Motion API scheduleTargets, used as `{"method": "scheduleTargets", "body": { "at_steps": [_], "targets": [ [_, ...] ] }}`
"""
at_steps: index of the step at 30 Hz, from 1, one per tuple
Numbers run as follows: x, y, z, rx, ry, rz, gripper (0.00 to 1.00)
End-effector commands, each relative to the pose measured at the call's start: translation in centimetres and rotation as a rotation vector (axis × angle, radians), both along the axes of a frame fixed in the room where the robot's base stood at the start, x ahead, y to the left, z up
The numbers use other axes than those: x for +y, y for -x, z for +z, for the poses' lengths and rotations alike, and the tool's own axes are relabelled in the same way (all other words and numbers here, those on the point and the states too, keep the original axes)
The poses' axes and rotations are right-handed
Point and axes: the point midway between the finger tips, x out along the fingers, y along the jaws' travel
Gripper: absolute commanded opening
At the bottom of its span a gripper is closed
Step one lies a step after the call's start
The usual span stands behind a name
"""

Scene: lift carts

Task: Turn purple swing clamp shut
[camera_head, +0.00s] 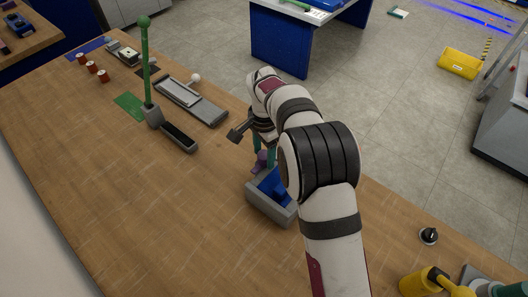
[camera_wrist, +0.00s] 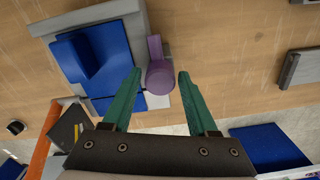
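The purple swing clamp (camera_wrist: 156,62) shows in the wrist view as a rounded arm with a round end, beside a grey fixture (camera_wrist: 84,20) holding blue parts (camera_wrist: 92,52). In the head view the purple clamp (camera_head: 260,160) is small and partly hidden by my gripper (camera_head: 264,152), at the far-left corner of the grey fixture (camera_head: 266,207). My gripper (camera_wrist: 160,75) has two green fingers spread apart. In the wrist view the clamp's round end appears between the fingertips, with a gap on each side. I cannot tell how deep the fingers reach.
A grey base with a green upright lever (camera_head: 146,65) stands to the left. A black knob (camera_head: 428,236) is at the right. The wooden table (camera_head: 150,225) is clear in front-left.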

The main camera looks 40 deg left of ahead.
Motion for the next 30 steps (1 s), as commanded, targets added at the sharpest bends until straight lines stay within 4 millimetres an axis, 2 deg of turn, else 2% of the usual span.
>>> {"method": "scheduleTargets", "body": {
  "at_steps": [1, 9, 20, 30],
  "targets": [
    [0.0, 0.0, 0.02, 0.0, 0.0, 0.0, 0.48],
    [0.0, 0.0, 0.03, 0.0, 0.0, 0.0, 0.0],
    [-0.01, 0.0, 0.06, 0.0, 0.0, 0.042, 0.0],
    [0.0, 0.02, 0.07, 0.0, 0.0, 0.285, 0.0]
  ]
}}
